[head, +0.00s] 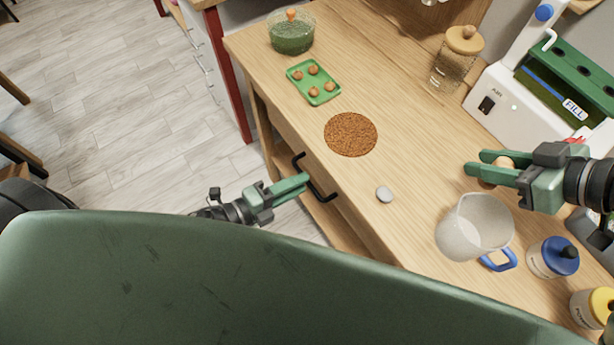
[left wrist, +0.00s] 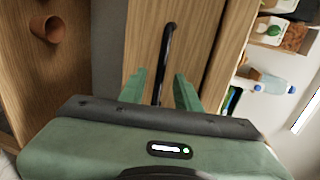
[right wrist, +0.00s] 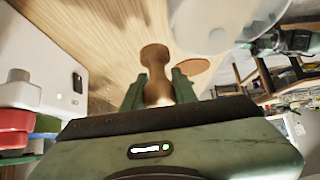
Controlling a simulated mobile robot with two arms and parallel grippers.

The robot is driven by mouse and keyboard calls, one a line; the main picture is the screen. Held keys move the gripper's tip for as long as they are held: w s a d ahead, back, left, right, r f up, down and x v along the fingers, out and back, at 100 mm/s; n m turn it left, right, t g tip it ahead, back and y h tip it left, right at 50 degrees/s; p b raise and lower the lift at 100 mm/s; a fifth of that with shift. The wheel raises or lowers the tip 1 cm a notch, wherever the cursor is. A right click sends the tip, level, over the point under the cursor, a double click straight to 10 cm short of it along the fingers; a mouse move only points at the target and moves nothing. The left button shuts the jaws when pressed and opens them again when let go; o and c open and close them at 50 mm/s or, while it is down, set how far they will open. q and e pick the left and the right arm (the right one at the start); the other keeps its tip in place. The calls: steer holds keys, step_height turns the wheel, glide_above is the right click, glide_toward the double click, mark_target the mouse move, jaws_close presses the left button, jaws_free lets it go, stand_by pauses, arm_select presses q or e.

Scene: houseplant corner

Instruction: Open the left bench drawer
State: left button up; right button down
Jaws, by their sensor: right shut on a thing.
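The drawer (left wrist: 190,40) has a pale wooden front with a black bar handle (head: 318,182), under the front edge of the bench (head: 285,110). The drawer looks shut. My left gripper (head: 306,178) is at the handle. In the left wrist view, its green fingers are open on either side of the handle (left wrist: 167,50), with gaps showing. My right gripper (head: 474,163) is above the bench top at the right, shut on a brown, rounded, waisted object (right wrist: 155,60). The fingers partly hide this object.
A grey pebble (head: 384,194), brown round mat (head: 351,135), green tray (head: 313,82) and green-filled glass bowl (head: 291,36) sit on the bench. A clear jug (head: 470,230) stands below my right gripper, near a blue-lidded jar (head: 552,258). A white machine (head: 505,105) stands behind.

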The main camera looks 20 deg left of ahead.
arm_select(q)
steer(key=shift+x, duration=1.65)
jaws_close()
